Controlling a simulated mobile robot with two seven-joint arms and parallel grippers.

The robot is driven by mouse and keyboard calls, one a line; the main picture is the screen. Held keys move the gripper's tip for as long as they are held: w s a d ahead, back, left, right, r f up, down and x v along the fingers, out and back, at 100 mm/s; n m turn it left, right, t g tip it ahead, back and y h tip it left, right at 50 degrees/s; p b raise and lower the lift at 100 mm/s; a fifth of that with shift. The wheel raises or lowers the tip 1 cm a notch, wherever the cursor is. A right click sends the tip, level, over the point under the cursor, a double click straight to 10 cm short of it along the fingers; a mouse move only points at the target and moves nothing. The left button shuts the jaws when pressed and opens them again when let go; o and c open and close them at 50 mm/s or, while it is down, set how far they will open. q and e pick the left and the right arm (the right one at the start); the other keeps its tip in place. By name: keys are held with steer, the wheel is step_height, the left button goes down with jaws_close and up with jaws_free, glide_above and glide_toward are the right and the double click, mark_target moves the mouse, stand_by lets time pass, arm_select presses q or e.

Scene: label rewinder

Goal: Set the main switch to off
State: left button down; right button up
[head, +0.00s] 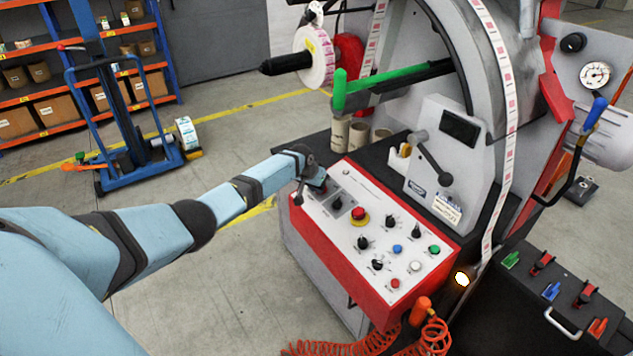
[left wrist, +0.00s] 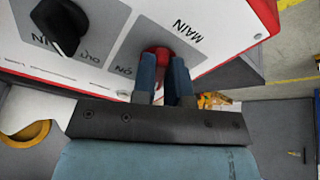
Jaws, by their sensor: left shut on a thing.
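The main switch (left wrist: 157,51) is a red knob on a grey plate marked MAIN, at the upper middle of the left wrist view. My left gripper (left wrist: 163,68) is shut on it, with one blue finger on each side. The fingers hide part of the knob, and I cannot tell its exact setting. In the head view my left gripper (head: 318,186) is at the far left corner of the red-edged control panel (head: 330,213), and the switch is mostly hidden there. My right gripper is not in view.
A black selector knob (left wrist: 61,26) is beside the main switch. The panel also carries a red emergency button (head: 358,213) with a yellow collar and several other knobs and buttons. A black lever (head: 433,164) stands behind the panel. The floor left of the machine is open.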

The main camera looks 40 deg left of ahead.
arm_select(q)
steer(key=shift+n+p, duration=0.3)
steer(key=shift+n, duration=0.2)
steer(key=c, duration=1.1)
jaws_free()
steer(key=shift+c, duration=0.2)
steer(key=d+v, duration=0.1)
steer(key=v, duration=1.2)
steer(key=shift+s+a+r, duration=0.15)
steer(key=shift+a+r, duration=0.15)
steer(key=shift+r, duration=0.15)
